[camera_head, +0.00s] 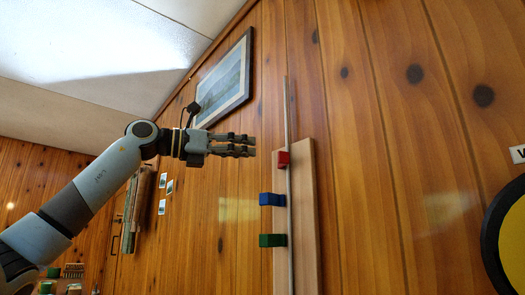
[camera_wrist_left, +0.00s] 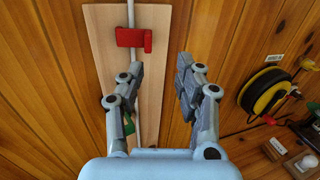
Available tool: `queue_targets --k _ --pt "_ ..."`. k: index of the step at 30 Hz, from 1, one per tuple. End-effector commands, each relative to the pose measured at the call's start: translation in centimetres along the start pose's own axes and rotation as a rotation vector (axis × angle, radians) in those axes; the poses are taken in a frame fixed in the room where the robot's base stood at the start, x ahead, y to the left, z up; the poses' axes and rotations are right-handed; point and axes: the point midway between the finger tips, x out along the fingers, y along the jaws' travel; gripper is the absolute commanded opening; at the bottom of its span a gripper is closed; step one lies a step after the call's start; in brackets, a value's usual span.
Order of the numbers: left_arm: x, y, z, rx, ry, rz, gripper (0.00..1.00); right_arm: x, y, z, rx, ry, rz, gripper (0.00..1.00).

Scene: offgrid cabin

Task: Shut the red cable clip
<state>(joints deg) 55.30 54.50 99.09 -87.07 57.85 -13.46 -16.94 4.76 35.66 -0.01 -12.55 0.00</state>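The red cable clip (camera_head: 284,159) sits near the top of a pale wooden board (camera_head: 306,225) on the wall, at the grey cable (camera_head: 288,110). In the left wrist view the red clip (camera_wrist_left: 130,38) lies across the cable, with a raised block at its right end. I cannot tell whether it is latched. My left gripper (camera_head: 252,146) is just left of the clip in the head view. In the wrist view its fingers (camera_wrist_left: 160,66) are apart with nothing between them, and the clip lies beyond the tips. My right gripper is not in view.
A blue clip (camera_head: 271,199) and a green clip (camera_head: 272,240) sit below the red one on the board. A framed picture (camera_head: 224,84) hangs above my arm. A yellow and black reel (camera_wrist_left: 264,92) is on the right. The plank wall right of the board is mostly clear.

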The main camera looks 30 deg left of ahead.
Motion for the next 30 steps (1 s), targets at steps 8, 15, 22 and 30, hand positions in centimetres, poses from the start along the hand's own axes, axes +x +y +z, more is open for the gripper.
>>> queue_targets --k 8,15,22,30 --pt "-0.8 1.2 0.8 0.027 0.024 0.049 0.35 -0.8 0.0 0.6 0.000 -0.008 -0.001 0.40" --pt "3.2 1.4 0.9 0.024 0.020 0.047 0.35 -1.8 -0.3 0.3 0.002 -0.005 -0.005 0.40" --pt "7.3 1.6 0.6 0.024 0.022 0.049 0.35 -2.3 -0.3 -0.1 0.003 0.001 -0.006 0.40" --pt "9.1 1.8 0.4 0.026 0.025 0.052 0.35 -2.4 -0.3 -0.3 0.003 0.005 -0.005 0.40"
